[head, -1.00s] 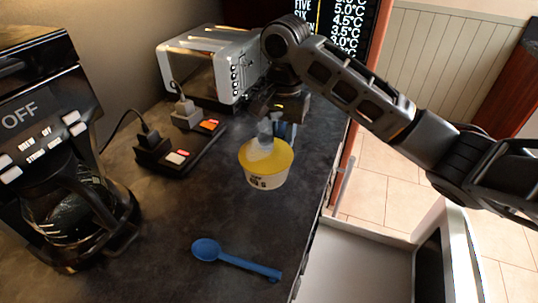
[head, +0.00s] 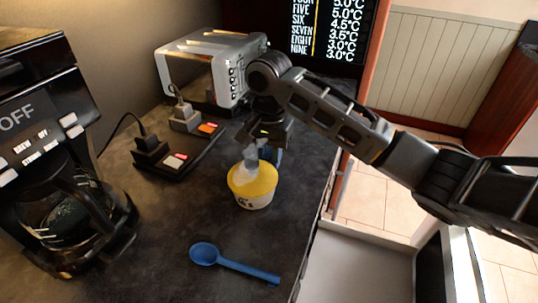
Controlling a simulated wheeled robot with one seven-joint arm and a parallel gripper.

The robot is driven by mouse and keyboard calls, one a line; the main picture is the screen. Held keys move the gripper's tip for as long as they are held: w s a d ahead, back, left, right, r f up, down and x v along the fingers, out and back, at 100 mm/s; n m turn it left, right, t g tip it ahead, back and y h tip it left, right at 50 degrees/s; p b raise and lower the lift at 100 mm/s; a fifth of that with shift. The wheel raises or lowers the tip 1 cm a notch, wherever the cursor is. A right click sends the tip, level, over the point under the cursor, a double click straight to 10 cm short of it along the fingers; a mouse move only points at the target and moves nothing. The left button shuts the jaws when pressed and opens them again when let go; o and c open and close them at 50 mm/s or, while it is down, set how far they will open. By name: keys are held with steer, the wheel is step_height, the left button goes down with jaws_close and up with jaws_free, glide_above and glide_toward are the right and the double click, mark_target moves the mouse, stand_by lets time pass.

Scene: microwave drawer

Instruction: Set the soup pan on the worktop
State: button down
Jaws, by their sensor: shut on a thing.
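The soup pan (head: 253,199) is a small white tub with dark print and a yellow top, upright near the middle of the dark worktop (head: 165,240). My gripper (head: 255,166) reaches down from above and behind it. The gripper is shut on the pan at its far rim, where a pale grey part shows between the fingers and the yellow top. The fingertips are partly hidden. I cannot tell whether the pan's base touches the worktop or hangs a little above it.
A blue spoon (head: 234,263) lies in front of the pan. A coffee maker (head: 60,140) stands at left, a power strip with plugs (head: 180,150) behind left, and a silver toaster oven (head: 208,68) at the back. An open drawer (head: 355,268) lies beyond the worktop's right edge.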

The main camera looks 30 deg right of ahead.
steer(key=c, duration=0.9)
jaws_free()
steer(key=shift+r, duration=0.15)
step_height(320, 180, up, 12)
steer(key=shift+p, duration=0.9)
